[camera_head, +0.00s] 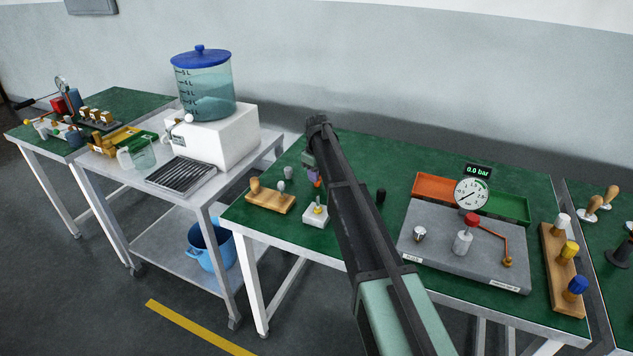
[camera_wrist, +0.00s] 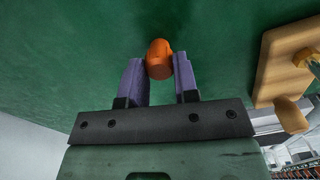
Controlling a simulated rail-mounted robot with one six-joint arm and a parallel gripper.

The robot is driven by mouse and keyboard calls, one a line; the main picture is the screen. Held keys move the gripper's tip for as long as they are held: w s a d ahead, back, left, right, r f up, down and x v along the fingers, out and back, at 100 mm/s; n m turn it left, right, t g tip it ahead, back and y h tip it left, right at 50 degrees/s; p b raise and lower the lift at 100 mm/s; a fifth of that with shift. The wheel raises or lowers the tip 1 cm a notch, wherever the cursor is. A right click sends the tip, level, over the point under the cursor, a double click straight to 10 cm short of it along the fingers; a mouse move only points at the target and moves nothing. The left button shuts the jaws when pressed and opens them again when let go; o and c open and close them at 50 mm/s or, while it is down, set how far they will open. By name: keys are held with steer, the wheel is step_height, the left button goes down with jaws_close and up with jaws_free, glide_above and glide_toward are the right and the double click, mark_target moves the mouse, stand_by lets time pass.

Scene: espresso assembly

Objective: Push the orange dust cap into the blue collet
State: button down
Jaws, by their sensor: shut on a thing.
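My gripper (camera_wrist: 159,75) has purple fingers and is shut on the orange dust cap (camera_wrist: 159,58) in the wrist view. The cap sticks out past the fingertips, with green tabletop behind it. In the head view my gripper (camera_head: 314,176) is above the middle green table, left of my arm, and only a bit of orange shows at its tip. A small white block (camera_head: 314,217) with a small fitting on top stands just below it. I cannot make out a blue collet for certain in either view.
A wooden block with a knob (camera_head: 270,200) lies left of the white block; it also shows in the wrist view (camera_wrist: 288,65). A small black piece (camera_head: 380,195) stands right of my arm. A grey gauge station (camera_head: 465,255) fills the table's right side.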

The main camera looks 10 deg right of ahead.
steer(key=shift+r+p, duration=2.55)
